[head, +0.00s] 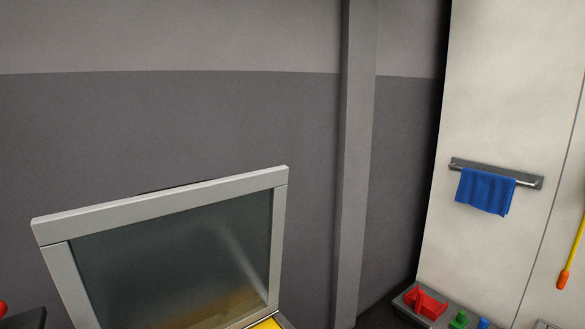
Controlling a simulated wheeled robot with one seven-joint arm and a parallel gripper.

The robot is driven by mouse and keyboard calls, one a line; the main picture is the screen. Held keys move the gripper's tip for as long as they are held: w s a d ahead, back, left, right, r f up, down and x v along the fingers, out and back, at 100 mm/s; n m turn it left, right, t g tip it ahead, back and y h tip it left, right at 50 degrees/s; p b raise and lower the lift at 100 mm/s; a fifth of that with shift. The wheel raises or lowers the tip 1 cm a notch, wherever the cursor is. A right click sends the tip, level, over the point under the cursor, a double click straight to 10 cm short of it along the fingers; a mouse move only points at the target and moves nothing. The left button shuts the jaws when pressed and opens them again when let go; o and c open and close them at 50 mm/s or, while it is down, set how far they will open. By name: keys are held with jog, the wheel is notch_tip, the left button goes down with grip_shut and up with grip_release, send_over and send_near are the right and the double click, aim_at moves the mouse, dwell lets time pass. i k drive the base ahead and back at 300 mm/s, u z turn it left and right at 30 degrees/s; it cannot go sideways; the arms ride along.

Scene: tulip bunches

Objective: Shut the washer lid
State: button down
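The washer lid (160,204) is at the lower left of the head view. It is a light grey frame around a dark glass pane (175,255), and it stands raised and tilted in front of the grey wall. Its bottom edge and most of the washer body are cut off by the frame. A small yellow patch (268,323) shows at the lid's lower right corner. My gripper is not in view.
A grey wall with a vertical post (358,160) stands behind the lid. At right, a pale panel carries a rail (525,181) with a blue cloth (485,191). Below it, a dark tray (402,303) holds red, green and blue items. A yellow-orange handle (572,255) hangs at far right.

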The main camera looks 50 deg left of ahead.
aim_at(53, 233)
jog(key=i, duration=2.85)
jog(key=u, duration=3.05)
